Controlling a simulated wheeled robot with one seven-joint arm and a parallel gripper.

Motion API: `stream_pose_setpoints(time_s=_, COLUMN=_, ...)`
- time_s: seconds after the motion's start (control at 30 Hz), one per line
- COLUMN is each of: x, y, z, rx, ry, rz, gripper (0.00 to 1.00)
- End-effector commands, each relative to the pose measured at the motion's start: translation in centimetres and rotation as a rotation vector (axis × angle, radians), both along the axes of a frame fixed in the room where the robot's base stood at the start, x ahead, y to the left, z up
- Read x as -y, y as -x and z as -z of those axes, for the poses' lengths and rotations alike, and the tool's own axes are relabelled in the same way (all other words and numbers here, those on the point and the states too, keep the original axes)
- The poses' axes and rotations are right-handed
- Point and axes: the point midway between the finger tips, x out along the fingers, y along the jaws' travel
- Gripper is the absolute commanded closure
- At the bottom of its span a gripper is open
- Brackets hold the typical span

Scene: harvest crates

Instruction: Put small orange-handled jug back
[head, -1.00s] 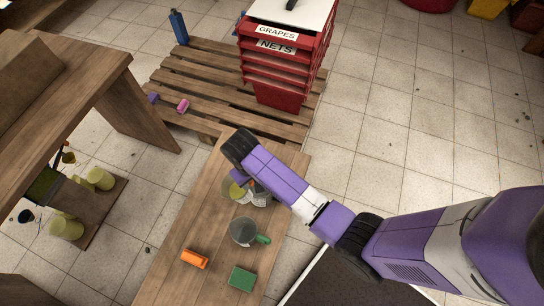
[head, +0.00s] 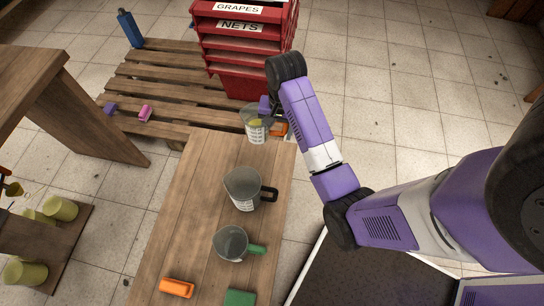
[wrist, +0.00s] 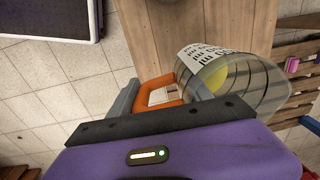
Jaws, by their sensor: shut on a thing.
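The small orange-handled jug (head: 256,124) is clear with printed markings, and something yellow shows in or through it. It is at the far right corner of the wooden bench (head: 205,170); I cannot tell whether it touches the top. My gripper (head: 276,115) is shut on its orange handle (head: 280,129), partly hidden by my wrist. In the wrist view the orange handle (wrist: 158,92) sits at my gripper (wrist: 163,95), with the tilted-looking jug (wrist: 228,75) to its right.
A black-handled jug (head: 242,192) and a green-handled jug (head: 231,244) stand on the bench, with an orange block (head: 177,287) and a green block (head: 240,298) nearer. A red crate stack (head: 240,55) stands on the pallet (head: 175,85) beyond. The bench's left side is clear.

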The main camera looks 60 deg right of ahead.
Motion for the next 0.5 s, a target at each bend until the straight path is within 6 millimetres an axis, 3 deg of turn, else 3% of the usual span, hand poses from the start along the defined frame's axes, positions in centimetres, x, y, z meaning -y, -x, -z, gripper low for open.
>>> stream_pose_setpoints(time_s=0.03, x=-0.1, y=0.1, z=1.6, rx=-0.003, ry=-0.001, rz=0.000, gripper=1.00)
stream_pose_setpoints(time_s=0.3, x=-0.1, y=0.0, z=8.0, rx=-0.001, ry=0.000, rz=-0.002, gripper=1.00)
stream_pose_setpoints(time_s=0.5, x=0.0, y=-0.1, z=10.7, rx=0.002, ry=0.002, rz=-0.002, gripper=1.00)
